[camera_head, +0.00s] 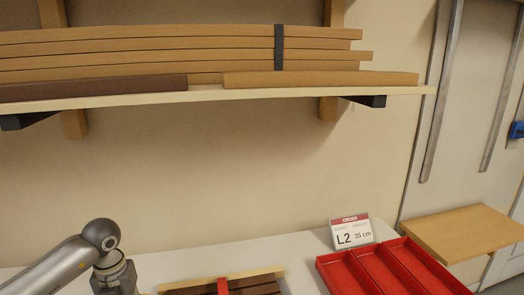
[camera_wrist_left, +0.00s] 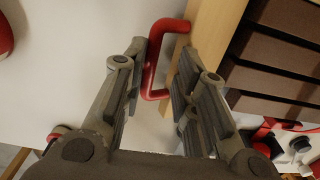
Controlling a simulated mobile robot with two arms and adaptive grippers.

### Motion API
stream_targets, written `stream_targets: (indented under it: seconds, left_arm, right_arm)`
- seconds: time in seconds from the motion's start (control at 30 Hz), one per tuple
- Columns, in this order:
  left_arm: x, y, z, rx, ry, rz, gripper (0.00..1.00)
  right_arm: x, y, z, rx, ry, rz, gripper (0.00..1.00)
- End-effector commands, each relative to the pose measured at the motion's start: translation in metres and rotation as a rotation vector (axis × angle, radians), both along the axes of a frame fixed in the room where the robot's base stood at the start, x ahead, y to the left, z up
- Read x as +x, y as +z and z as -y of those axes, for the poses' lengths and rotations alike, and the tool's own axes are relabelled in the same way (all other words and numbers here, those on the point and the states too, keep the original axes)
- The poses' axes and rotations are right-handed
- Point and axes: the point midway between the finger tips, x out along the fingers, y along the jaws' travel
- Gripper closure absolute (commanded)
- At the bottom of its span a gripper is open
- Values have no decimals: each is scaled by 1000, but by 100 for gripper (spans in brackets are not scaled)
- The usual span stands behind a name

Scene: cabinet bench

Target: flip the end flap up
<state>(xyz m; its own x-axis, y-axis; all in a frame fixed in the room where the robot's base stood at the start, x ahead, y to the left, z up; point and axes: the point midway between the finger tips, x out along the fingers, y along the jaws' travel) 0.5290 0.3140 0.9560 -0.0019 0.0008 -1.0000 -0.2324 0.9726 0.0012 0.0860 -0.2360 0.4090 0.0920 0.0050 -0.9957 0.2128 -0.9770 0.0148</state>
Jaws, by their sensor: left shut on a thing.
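A pale wooden panel (camera_head: 465,232), which looks like the end flap, lies about level beyond the bench's right end in the head view. My left gripper (camera_wrist_left: 163,52) has its fingers on either side of a red U-shaped handle (camera_wrist_left: 151,68) and is shut on it. The handle sits at the side of a wooden-edged tray (camera_wrist_left: 217,28) holding dark brown slats. My left arm comes in at the lower left of the head view, far from the panel; its fingers are out of that view. My right gripper is in neither view.
A red divided tray (camera_head: 392,268) and an order card reading L2, 35 cm (camera_head: 351,233) stand on the white bench, near the panel. The slat tray (camera_head: 185,288) is at the front edge of view. A shelf (camera_head: 210,95) with long boards hangs above.

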Motion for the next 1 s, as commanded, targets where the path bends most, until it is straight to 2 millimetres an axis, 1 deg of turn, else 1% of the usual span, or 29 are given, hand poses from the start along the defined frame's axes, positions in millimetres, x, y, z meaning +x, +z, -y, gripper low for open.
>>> stream_targets:
  seconds: [0.03, 0.1, 0.47, 0.57, 1.0]
  left_arm:
    - [-1, -1, -2, 5, 3, -5, 69]
    - [-1, -1, -1, 4, 3, -4, 61]
    - [0, 2, -1, 2, 2, 0, 61]
    - [0, 8, 0, 1, 1, 2, 61]
    - [1, 54, 0, 1, 1, 3, 61]
  right_arm:
    - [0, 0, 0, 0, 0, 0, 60]
    - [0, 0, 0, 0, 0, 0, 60]
    - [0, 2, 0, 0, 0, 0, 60]
    - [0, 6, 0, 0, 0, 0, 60]
    - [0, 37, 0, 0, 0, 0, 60]
